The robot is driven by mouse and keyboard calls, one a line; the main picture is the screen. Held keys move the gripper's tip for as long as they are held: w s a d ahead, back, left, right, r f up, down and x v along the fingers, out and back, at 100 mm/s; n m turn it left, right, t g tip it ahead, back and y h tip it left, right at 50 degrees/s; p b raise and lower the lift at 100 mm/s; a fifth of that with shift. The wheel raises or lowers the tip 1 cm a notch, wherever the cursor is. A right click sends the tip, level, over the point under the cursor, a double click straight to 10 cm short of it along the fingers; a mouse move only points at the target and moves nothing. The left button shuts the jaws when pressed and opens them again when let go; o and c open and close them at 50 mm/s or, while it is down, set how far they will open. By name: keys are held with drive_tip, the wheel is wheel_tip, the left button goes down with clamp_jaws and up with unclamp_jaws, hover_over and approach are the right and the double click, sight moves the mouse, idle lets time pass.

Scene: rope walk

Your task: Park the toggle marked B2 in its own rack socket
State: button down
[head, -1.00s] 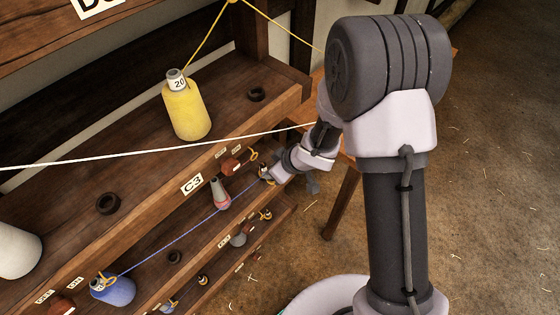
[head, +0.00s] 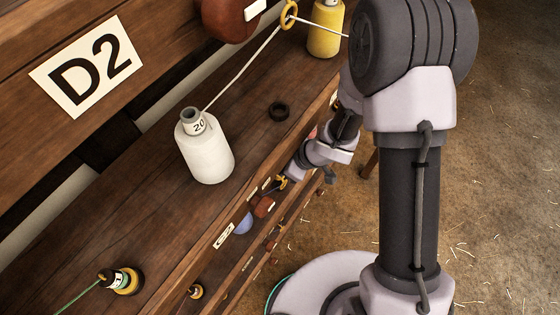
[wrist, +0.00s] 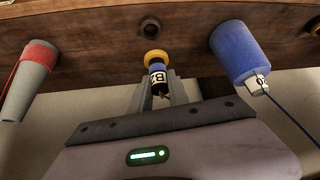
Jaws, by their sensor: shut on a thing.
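In the wrist view my gripper (wrist: 158,92) is shut on the toggle marked B2 (wrist: 157,75). The toggle has a dark tip, a white label, a blue band and a yellow collar. Its collar end points toward the wooden rack rail (wrist: 100,35). A dark round socket (wrist: 150,27) shows in the rail just above the collar; I cannot tell whether the collar touches the rail. In the head view my gripper (head: 284,181) is small, beside the lower rack rails, with yellow at its tip. The label there is too small to read.
In the wrist view a grey and red cone (wrist: 30,78) stands left of the toggle, and a blue spool (wrist: 240,55) with a blue line stands right. In the head view a white spool (head: 206,150), a yellow spool (head: 325,32) and an empty dark ring (head: 279,111) sit on the upper shelf.

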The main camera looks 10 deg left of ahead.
drive_tip(key=shift+w+f+b, duration=0.1)
drive_tip(key=shift+f+b, duration=0.55)
wheel_tip(320, 180, down, 5)
drive_tip(key=b, duration=0.5)
drive_tip(key=shift+d+r, duration=0.1)
drive_tip(key=shift+r, duration=0.1)
drive_tip(key=shift+r+p, duration=0.1)
drive_tip(key=shift+p, duration=0.5)
drive_tip(key=shift+f+b, duration=0.5)
drive_tip(key=shift+f, duration=0.1)
drive_tip(key=c, duration=1.7)
unclamp_jaws()
drive_tip(key=shift+o, duration=0.8)
